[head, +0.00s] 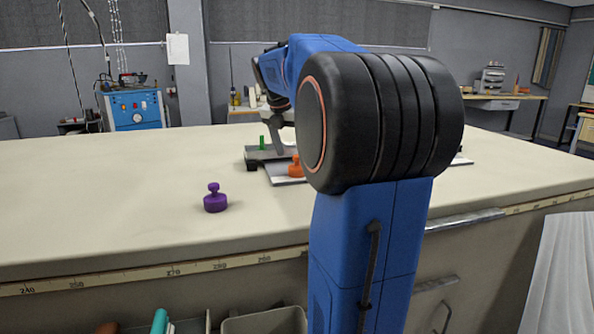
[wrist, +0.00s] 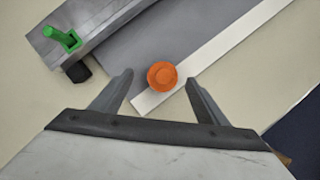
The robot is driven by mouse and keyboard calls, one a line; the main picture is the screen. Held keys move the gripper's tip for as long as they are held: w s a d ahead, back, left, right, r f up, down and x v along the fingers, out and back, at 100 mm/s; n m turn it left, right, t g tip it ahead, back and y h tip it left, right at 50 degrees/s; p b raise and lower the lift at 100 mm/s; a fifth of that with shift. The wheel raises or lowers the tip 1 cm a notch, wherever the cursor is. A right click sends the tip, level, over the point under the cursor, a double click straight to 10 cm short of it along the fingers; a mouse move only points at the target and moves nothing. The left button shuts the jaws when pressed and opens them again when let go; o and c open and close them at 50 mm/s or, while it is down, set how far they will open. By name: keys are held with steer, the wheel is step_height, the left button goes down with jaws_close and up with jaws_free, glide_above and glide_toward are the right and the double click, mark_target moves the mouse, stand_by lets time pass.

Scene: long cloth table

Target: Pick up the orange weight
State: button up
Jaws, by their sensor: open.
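The orange weight (wrist: 162,75) stands on a grey board with a pale edge strip, near the strip's end. It also shows in the head view (head: 296,168), partly hidden by my arm. In the wrist view my gripper (wrist: 158,80) is open, with one finger to the left of the weight and one to the right. The weight lies between the lines of the fingers, close to their tips. Whether the fingers are level with it in height I cannot tell. In the head view my gripper is mostly hidden behind my arm.
A green peg (wrist: 65,38) stands on a grey bar with a dark foot beside the board (wrist: 125,50). A purple weight (head: 215,199) stands alone on the cloth table (head: 110,200) at the left. The table's left part is otherwise clear.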

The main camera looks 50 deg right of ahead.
mark_target(295, 156)
steer(key=x, duration=0.4)
steer(key=shift+s+f, duration=0.25)
steer(key=shift+s, duration=0.1)
steer(key=shift+w+d+f, duration=0.1)
steer(key=shift+d+f, duration=0.05)
steer(key=shift+f, duration=0.35)
jaws_close()
